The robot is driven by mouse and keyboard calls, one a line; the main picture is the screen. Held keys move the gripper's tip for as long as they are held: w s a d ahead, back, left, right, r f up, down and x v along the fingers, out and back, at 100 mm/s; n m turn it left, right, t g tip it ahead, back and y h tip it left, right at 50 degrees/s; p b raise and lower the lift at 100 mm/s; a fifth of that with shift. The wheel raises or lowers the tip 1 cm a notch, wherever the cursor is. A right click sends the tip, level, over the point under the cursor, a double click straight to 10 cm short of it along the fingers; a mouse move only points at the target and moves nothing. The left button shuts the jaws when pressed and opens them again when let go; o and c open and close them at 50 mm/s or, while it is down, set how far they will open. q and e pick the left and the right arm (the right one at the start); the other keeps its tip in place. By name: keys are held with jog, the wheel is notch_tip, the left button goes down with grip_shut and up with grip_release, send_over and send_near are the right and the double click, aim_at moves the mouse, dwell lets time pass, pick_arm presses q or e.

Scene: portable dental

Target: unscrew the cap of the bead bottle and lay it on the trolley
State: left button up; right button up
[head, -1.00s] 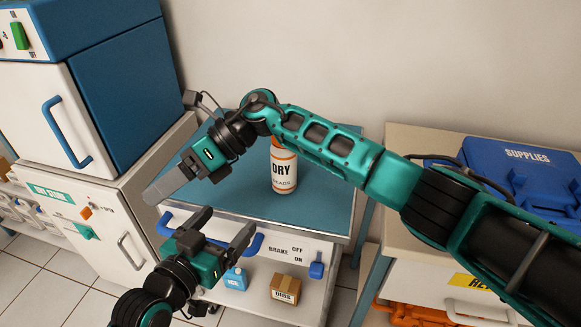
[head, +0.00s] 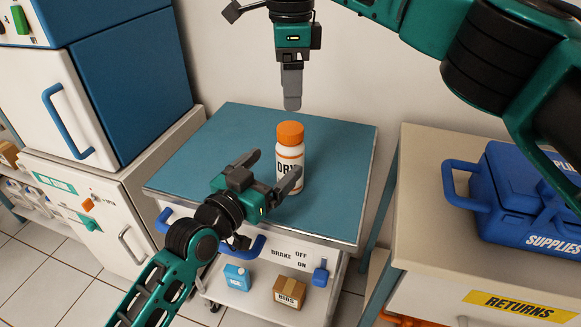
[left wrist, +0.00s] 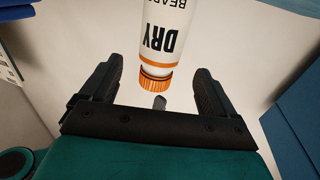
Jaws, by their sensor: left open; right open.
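The bead bottle (head: 294,168) stands upright on the blue top of the trolley (head: 215,150). It is white with DRY lettering, and its orange cap (head: 290,133) is on. My left gripper (head: 270,169) is open beside the bottle, its fingers pointing at it and one finger covering part of the label. In the left wrist view the bottle (left wrist: 163,38) appears upside down, beyond and between the open fingers (left wrist: 160,85). My right gripper (head: 291,103) points down above the cap, apart from it. It is seen edge-on, so its finger gap is hidden.
A blue-and-white cabinet (head: 140,95) stands left of the trolley. A blue supplies case (head: 520,195) sits on the right counter. The trolley top around the bottle is clear.

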aim_at(282, 157)
pick_arm(q)
jog(key=x, duration=0.6)
jog(key=shift+w+d, duration=0.2)
jog(key=shift+w, duration=0.1)
jog(key=shift+c, duration=0.3)
